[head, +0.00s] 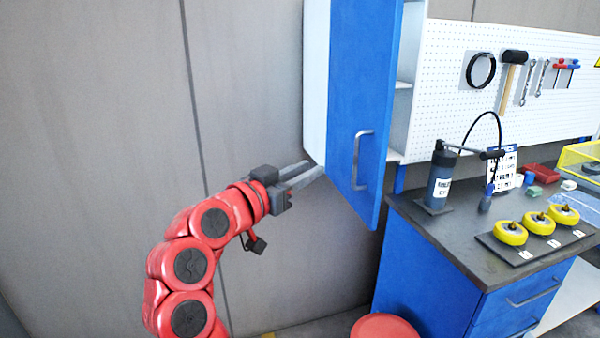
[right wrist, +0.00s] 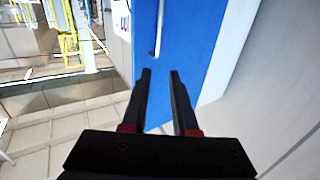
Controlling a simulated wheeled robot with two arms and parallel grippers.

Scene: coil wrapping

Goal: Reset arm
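My right gripper (head: 313,168) is on a red arm that rises from the bottom left of the head view. Its two grey fingers are apart with nothing between them, and they point toward the blue cabinet door (head: 352,70). In the right wrist view the open fingers (right wrist: 160,74) point at the blue door (right wrist: 190,50), and its metal handle (right wrist: 158,30) shows beyond the fingertips. In the head view the handle (head: 358,160) is to the right of the fingers, apart from them. My left gripper is not in view.
The cabinet door stands open, with shelves behind it. On the right, a dark worktop (head: 440,235) carries a dark cylinder with a hose (head: 439,180) and yellow rolls (head: 510,233). Tools hang on a white pegboard (head: 450,110). A bare grey wall (head: 90,110) fills the left.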

